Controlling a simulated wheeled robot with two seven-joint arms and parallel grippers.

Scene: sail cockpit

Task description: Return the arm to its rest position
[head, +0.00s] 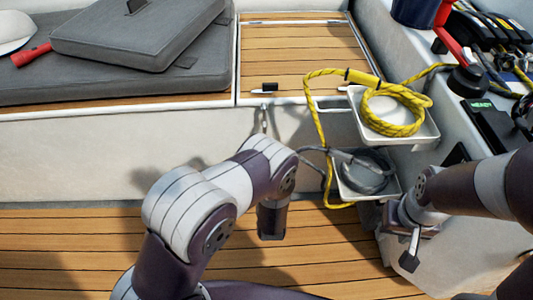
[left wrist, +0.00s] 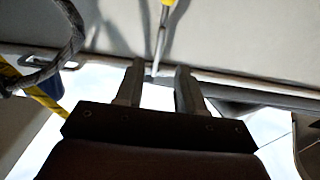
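My left arm (head: 190,215) rises from the bottom of the head view and bends over at the elbow. Its far end (head: 272,220) hangs down in front of the white seat wall, above the teak floor. In the left wrist view my left gripper (left wrist: 160,72) has its two fingers apart, with no object visibly clamped. A thin shaft with a yellow end (left wrist: 164,25) shows past the fingertips. My right arm (head: 480,185) comes in from the right. My right gripper (head: 408,235) is low beside the trays, partly hidden by its own wrist; its fingers are not clear.
A white upper tray (head: 428,130) holds a coiled yellow rope (head: 395,108). A lower tray (head: 352,190) holds a grey rope (head: 366,172). Grey cushions (head: 140,35) lie on the bench at left. A winch (head: 467,80) stands at right. Floor is clear at left.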

